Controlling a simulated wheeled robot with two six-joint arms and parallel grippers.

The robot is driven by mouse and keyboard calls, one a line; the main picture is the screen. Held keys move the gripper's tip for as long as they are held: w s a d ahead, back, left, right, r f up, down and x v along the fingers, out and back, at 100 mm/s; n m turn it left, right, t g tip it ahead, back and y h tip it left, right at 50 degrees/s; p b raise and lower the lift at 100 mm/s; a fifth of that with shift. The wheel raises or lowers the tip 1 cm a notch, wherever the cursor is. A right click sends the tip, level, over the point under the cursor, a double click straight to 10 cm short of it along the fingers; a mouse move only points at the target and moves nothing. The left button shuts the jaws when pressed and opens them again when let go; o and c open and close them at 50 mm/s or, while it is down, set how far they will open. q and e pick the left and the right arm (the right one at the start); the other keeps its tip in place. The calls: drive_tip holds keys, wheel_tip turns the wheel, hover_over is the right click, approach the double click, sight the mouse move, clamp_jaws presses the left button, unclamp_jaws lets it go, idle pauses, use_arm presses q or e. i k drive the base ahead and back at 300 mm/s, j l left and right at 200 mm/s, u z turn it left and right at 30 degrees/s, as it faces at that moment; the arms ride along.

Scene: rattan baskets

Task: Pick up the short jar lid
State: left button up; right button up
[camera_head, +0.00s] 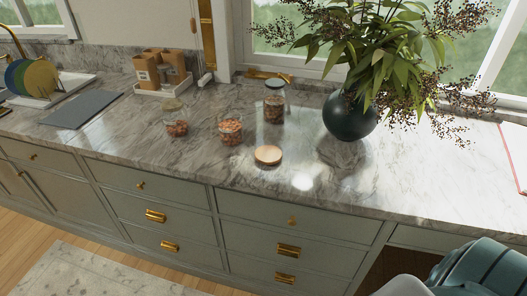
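A round, flat, light-wood lid (268,154) lies on the marble counter near its front edge, with nothing on top of it. A short glass jar (230,130) with reddish-brown contents stands just behind it to the left and looks open. Another short jar (176,127) stands further left; a round lid (172,104) shows at or just behind its top, and I cannot tell whether it rests on it. A taller jar (274,107) with a lid stands behind the wooden lid. Neither of my grippers is in view.
A dark round vase (350,116) with spreading branches stands right of the jars. A white tray (168,91) with brown packages and a dark grey board (82,109) are at left. The marble counter (420,185) is clear at front right. Drawers with brass handles (155,215) lie below.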

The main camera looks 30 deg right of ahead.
sight(267, 155)
drive_tip(key=i+j+z, duration=0.1)
drive_tip(key=z, duration=0.3)
drive_tip(key=j+z, duration=0.15)
drive_tip(key=z, duration=0.25)
